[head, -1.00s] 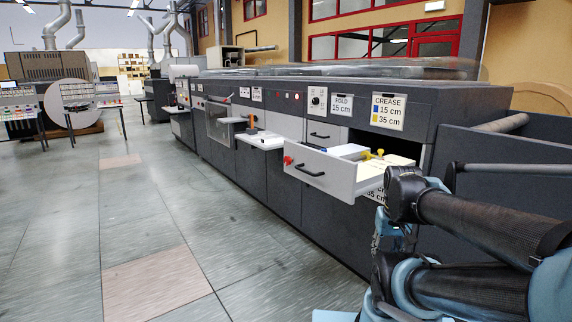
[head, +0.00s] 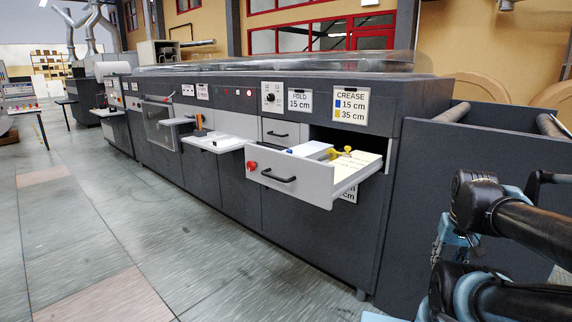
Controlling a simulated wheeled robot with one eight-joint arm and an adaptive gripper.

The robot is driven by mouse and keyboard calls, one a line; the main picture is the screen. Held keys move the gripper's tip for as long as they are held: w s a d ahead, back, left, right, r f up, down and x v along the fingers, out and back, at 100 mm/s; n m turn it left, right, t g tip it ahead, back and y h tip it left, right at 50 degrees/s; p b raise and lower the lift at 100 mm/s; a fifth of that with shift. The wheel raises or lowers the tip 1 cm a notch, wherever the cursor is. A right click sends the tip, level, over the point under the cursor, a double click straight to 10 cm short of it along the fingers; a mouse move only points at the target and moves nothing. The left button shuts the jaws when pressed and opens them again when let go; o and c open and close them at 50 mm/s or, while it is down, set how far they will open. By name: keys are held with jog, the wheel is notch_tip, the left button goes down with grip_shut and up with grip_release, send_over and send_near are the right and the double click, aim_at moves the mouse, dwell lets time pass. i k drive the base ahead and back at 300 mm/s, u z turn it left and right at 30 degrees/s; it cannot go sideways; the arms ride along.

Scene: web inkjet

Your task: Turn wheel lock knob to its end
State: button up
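A pulled-out grey drawer (head: 318,190) juts from the front of the dark machine. A red knob (head: 252,166) sits at the left end of its front, beside a black handle (head: 278,175). Inside the drawer are a yellow piece with knob-like ends (head: 342,153) and a small blue piece (head: 290,151). I cannot tell from the view which of these is the wheel lock knob, or how far any is turned. My arm's dark links and pale blue joints show at the lower right, apart from the drawer. My gripper's fingers do not show.
The dark machine (head: 300,235) runs back to the left, with a white shelf (head: 215,143) sticking out. Labels for fold (head: 300,100) and crease (head: 350,104) are above the drawer. A dark side bin (head: 440,150) stands at the right. The floor (head: 100,240) at left is clear.

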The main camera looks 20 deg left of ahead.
aim_at(251, 166)
jog(key=z, duration=0.3)
jog(key=k, duration=1.85)
jog(key=u, duration=0.85)
jog(key=i, duration=1.4)
jog(key=z, duration=0.05)
